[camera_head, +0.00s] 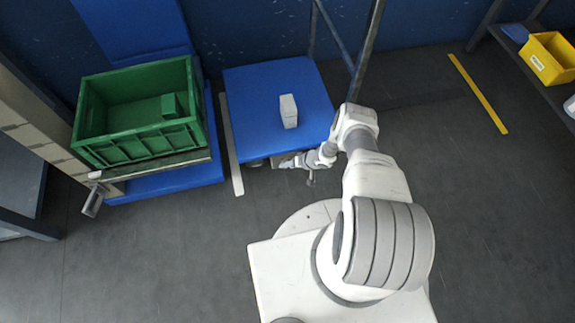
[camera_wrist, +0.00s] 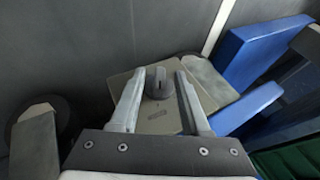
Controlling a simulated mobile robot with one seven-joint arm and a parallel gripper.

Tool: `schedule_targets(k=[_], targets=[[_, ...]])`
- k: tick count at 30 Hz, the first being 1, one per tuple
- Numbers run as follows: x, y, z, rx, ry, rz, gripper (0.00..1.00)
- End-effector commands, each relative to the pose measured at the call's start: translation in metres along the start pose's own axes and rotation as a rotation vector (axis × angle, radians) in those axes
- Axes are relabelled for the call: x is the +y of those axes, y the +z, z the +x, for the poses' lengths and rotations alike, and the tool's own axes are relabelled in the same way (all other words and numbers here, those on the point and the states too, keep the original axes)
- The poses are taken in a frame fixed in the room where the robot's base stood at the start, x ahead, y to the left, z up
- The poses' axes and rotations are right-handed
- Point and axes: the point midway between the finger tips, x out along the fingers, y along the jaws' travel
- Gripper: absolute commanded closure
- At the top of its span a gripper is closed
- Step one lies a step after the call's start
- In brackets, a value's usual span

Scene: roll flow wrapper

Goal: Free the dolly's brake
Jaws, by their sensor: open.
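A blue platform, which looks like the dolly (camera_head: 250,95), stands on the floor at the centre of the head view, with a pale grey block (camera_head: 289,111) on it. My gripper (camera_head: 290,162) is low at its front edge. In the wrist view, a dark grey knob with a raised grip bar (camera_wrist: 157,82), which looks like the brake control, sits on a beige plate (camera_wrist: 163,122). My gripper (camera_wrist: 160,76) is open, with one finger on each side of the knob. I see gaps beside the knob; whether the fingertips touch the plate I cannot tell. In the head view the knob is hidden.
A green crate (camera_head: 101,151) with a green block inside stands on the left over another blue base (camera_head: 165,184). A pale rail (camera_head: 231,145) lies between the two blue bases. A yellow bin (camera_head: 548,60) is on a shelf at right. The floor at right is mostly clear.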

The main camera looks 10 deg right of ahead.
Motion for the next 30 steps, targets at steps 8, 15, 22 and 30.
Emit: schedule_targets(k=[8, 15, 22, 30], targets=[[-0.0001, 0.0, -0.0001, 0.0, 0.0, 0.0, 0.7], [-0.0001, -0.0001, -0.0001, 0.0, 0.0, 0.0, 1.0], [-0.0002, -0.0002, -0.0002, 0.0, 0.001, -0.001, 1.0], [-0.0017, -0.0003, -0.001, -0.001, 0.025, -0.012, 1.0]])
